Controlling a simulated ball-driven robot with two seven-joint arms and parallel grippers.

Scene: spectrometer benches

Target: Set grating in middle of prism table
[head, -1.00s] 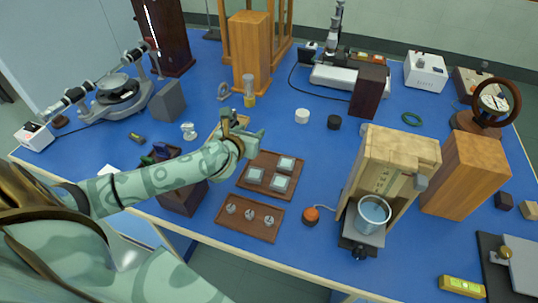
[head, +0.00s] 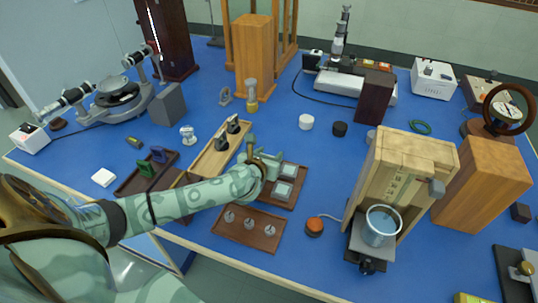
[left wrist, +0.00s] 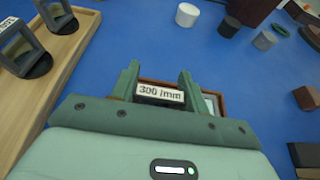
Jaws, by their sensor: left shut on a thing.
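The spectrometer (head: 112,100) stands at the far left, with its round dark prism table (head: 122,97) at its centre. The prism table looks bare. My left gripper (head: 266,165) is beside a dark tray (head: 301,192) of square glass pieces, partly covering it. In the left wrist view its two fingers (left wrist: 158,88) are shut on a grating (left wrist: 160,93) with a white label reading "300 /mm". The grating is hard to make out in the head view. My right gripper is not in view.
A light wooden tray (head: 208,160) with dark framed holders lies left of the gripper. A dark rack (head: 133,181) with green and blue pieces and a grey block (head: 168,104) stand nearer the spectrometer. A small tray (head: 248,240) with several metal pieces lies in front.

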